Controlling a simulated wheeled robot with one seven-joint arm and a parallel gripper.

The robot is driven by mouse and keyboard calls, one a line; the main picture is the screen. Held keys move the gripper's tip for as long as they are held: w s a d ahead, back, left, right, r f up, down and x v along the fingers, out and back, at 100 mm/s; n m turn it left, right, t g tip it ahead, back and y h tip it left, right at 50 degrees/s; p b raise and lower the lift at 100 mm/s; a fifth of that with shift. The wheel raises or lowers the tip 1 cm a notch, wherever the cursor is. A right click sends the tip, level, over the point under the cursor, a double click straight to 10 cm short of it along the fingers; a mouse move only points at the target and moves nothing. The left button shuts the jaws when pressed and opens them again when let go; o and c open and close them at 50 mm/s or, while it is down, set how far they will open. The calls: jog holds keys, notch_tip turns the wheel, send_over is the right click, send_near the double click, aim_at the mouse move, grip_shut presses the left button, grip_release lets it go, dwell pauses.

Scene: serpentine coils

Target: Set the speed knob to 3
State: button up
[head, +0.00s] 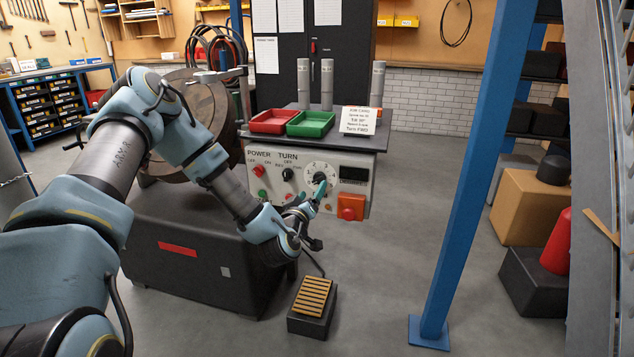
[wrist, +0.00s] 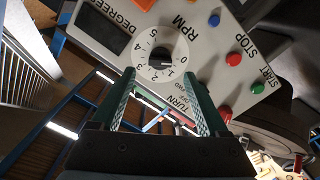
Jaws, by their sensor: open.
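The speed knob (wrist: 160,62) is a black knob on a white round dial with numbers from 0 to 5, under the word RPM. Its light mark seems to point toward the 0 and 1 side. In the head view the dial (head: 321,168) is on the front of the control panel, partly covered by my gripper (head: 319,189). In the wrist view my gripper (wrist: 158,76) is open with one green finger to each side below the knob. Nothing is between the fingers. Whether the tips touch the dial I cannot tell.
The panel also has a black TURN switch (head: 288,174), coloured buttons, a dark display (head: 353,174) and an orange-red block (head: 351,207). Red (head: 273,121) and green (head: 311,123) trays stand on top. A pedal (head: 312,300) is on the floor below; a blue post (head: 478,170) stands to the right.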

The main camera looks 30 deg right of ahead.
aim_at(318, 181)
jog(key=p+x, duration=0.1)
jog(key=x, duration=0.4)
jog(key=shift+w+d, duration=0.25)
jog(key=shift+w, duration=0.05)
jog(key=shift+c, duration=0.3)
grip_shut()
